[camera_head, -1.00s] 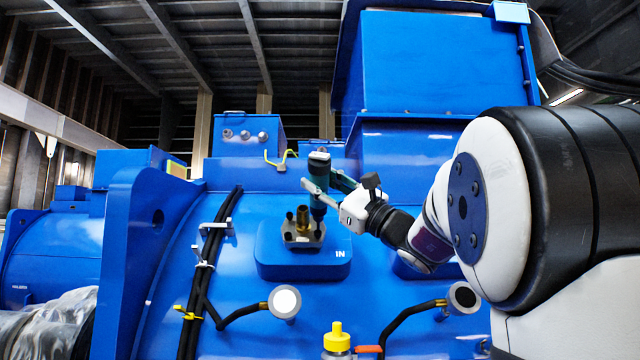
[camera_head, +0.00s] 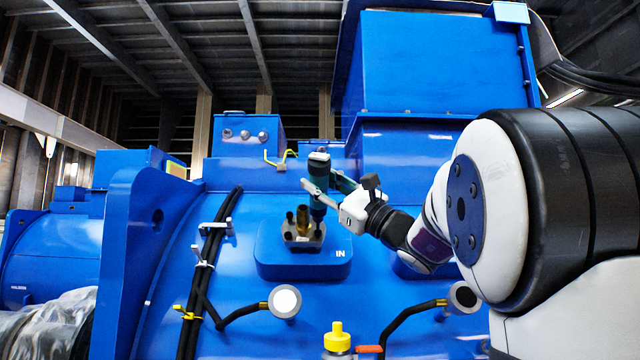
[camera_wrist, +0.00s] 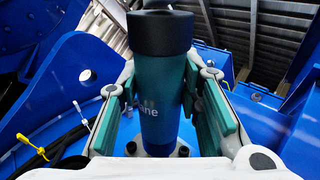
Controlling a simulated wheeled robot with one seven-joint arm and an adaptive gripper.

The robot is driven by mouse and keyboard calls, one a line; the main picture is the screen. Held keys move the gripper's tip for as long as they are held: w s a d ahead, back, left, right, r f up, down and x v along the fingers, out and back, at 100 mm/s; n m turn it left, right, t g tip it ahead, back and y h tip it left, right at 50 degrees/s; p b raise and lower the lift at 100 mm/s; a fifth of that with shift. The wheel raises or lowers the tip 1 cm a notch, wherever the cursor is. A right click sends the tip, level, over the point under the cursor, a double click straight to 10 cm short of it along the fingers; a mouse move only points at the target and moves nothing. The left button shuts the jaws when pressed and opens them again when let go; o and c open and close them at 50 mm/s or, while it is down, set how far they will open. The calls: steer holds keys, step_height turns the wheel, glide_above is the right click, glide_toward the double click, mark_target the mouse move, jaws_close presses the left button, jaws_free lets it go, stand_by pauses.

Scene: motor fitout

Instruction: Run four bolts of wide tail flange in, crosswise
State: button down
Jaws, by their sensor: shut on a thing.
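The tail flange (camera_head: 302,238) is a small metal plate with a brass stub (camera_head: 302,217) in its middle. It sits on a blue raised pad (camera_head: 300,262) marked IN. Bolt heads show on the flange, one at its left (camera_head: 290,217). My gripper (camera_head: 318,190) is shut on a teal power driver with a black cap (camera_head: 318,172). The driver stands upright, its lower end over the flange's right side. In the wrist view the driver (camera_wrist: 160,85) fills the space between the gripper's pads and hides most of the flange. I cannot tell whether its tip touches a bolt.
Black cables with round ends, one white-faced (camera_head: 285,301) and one at the right (camera_head: 462,297), lie below the pad. Cable brackets (camera_head: 212,240) run at left. A large blue box (camera_head: 440,65) rises behind.

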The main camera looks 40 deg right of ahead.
steer(key=shift+w+d+f+b, duration=0.5)
steer(key=shift+w+f+b, duration=0.15)
steer(key=shift+w+f, duration=0.15)
stand_by(1.4)
steer(key=shift+s, duration=0.1)
steer(key=shift+s+a+r+p, duration=0.5)
steer(key=shift+s+r, duration=0.2)
steer(key=shift+r, duration=0.1)
steer(key=shift+s+a+r+p, duration=0.45)
steer(key=shift+s+r, duration=0.25)
steer(key=shift+r, duration=0.05)
steer(key=shift+w, duration=0.1)
